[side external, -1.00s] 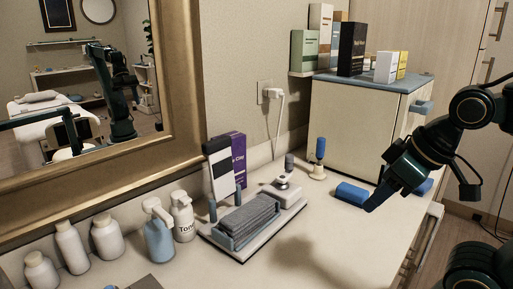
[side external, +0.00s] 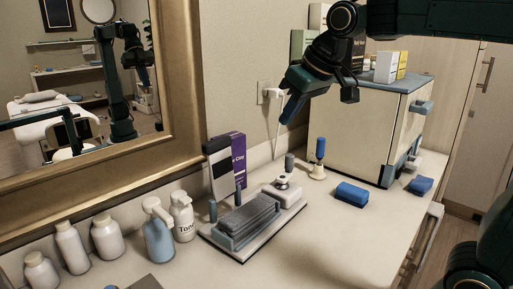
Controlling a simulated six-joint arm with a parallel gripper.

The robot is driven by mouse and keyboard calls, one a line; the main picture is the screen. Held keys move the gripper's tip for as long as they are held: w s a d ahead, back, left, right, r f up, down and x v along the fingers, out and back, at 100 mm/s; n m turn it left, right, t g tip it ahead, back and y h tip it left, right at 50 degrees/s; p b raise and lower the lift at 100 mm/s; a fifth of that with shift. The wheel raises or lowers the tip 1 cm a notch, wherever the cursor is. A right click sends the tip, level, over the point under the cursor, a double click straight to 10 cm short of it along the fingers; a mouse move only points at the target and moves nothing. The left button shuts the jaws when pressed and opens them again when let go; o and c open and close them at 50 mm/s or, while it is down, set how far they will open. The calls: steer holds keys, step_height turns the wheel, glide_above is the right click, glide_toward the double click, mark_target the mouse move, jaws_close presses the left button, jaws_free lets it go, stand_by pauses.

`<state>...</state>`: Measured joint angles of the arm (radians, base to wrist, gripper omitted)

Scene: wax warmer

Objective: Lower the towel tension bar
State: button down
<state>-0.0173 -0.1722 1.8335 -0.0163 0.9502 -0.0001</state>
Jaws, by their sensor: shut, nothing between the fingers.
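A stack of grey folded towels (side external: 250,216) lies on a low white-based holder (side external: 213,238) on the counter. Blue-grey upright posts (side external: 238,196) and low rails stand around the towels. I cannot tell for certain which part is the tension bar. A white block with a round metal knob (side external: 282,181) sits at the holder's far right end. My gripper (side external: 285,121) is shut and empty. It is high above the counter, above the knob end of the holder in the picture, and points down and left.
A mirror (side external: 176,85), a purple box (side external: 230,160) and several bottles (side external: 158,240) line the left and back. A blue-handled tool (side external: 319,152), a blue block (side external: 351,193) and a white cabinet (side external: 357,125) are to the right.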

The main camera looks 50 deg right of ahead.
steer(key=shift+t, duration=0.3)
steer(key=w, duration=0.7)
steer(key=w+a, duration=0.1)
steer(key=w, duration=1.2)
steer(key=shift+w+a+f, duration=0.3)
steer(key=shift+w+f, duration=0.1)
steer(key=x, duration=1)
steer(key=shift+a, duration=0.1)
steer(key=shift+s+r, duration=0.2)
steer(key=shift+s, duration=1.85)
steer(key=shift+s+r, duration=0.1)
steer(key=shift+s, duration=0.05)
